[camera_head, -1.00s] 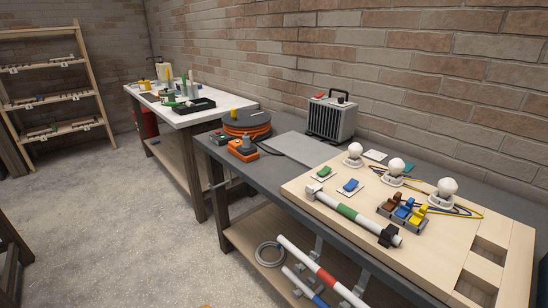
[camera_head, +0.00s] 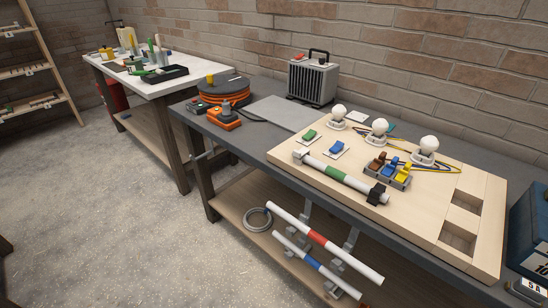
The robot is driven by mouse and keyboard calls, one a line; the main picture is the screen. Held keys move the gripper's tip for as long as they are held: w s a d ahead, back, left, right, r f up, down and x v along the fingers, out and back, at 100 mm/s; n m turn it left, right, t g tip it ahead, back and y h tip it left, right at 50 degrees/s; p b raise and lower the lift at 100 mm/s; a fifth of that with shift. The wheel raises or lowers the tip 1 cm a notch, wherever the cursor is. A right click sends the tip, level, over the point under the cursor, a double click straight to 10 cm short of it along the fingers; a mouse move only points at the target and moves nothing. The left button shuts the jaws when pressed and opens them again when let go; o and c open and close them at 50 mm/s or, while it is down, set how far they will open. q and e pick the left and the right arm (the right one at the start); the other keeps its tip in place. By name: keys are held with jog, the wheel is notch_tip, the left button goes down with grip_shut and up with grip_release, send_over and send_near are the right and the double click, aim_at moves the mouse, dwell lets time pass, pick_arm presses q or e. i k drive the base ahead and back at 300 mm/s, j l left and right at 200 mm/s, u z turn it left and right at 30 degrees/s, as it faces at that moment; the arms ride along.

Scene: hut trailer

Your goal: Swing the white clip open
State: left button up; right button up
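A white clip (camera_head: 300,154) sits at the left end of a white tube with a green band (camera_head: 334,173), which lies along the front of the light wooden board (camera_head: 413,203). I cannot tell from this distance whether the clip is open or closed. A black clip (camera_head: 377,193) is around the tube near its right end. Neither of my grippers shows in the head view.
The board also bears white bulbs (camera_head: 380,126), coloured levers (camera_head: 390,170) and two square recesses. A grey heater (camera_head: 313,79) and an orange cable reel (camera_head: 222,92) stand behind. White tubes with red and blue bands (camera_head: 317,238) hang below the bench front. Floor at left is clear.

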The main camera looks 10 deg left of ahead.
aim_at(299, 154)
jog(key=i+j+z, duration=0.45)
jog(key=j, duration=0.2)
jog(key=j+z, duration=0.25)
jog(key=i+j+z, duration=0.1)
jog(key=j+z, duration=0.15)
jog(key=j, duration=0.2)
jog(key=i+j+z, duration=0.2)
jog(key=j, duration=0.2)
jog(key=k, duration=0.1)
